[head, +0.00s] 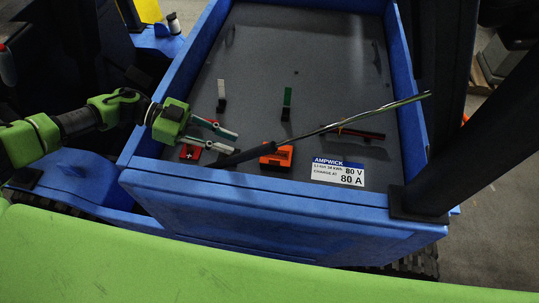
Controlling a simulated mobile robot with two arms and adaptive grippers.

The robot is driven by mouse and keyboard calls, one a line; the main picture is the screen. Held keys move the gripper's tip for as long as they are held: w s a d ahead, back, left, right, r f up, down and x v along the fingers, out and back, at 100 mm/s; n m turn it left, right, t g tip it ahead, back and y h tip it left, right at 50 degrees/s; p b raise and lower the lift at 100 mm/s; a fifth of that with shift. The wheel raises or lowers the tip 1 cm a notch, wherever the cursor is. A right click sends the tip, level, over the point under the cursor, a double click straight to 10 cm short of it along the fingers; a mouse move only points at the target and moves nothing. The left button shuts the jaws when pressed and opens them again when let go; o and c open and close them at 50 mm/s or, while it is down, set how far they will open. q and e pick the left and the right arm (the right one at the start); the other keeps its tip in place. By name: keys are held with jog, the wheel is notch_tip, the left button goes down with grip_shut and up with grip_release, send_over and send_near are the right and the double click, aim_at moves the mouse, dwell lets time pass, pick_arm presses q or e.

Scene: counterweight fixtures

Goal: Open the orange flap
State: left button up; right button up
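The orange flap (276,155) appears as a small orange block-like piece near the front edge of the grey tray floor. Whether it is open or shut is hard to tell at this size. My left gripper (235,143) is to the left of it, with its two grey-green fingers apart and pointing right. The fingers show nothing between them, and a gap separates their tips from the orange piece. A dark cable passes close by the orange piece's upper left. My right gripper is not in view.
A blue-walled bay (290,196) surrounds the grey floor. A thick black cable (240,156) with bare strands slants right. A red plus-marked piece (190,152) lies under my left gripper. White (221,90) and green (287,97) levers stand behind. A black post (480,130) stands right.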

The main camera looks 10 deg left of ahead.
aim_at(272, 159)
pick_arm(q)
jog(key=p+x, duration=0.1)
jog(key=x, duration=0.3)
jog(key=p+x, duration=0.1)
jog(key=x, duration=0.3)
jog(key=p+x, duration=0.1)
jog(key=x, duration=0.3)
jog(key=shift+s+d+r, duration=0.15)
jog(key=shift+s+d, duration=0.1)
grip_shut()
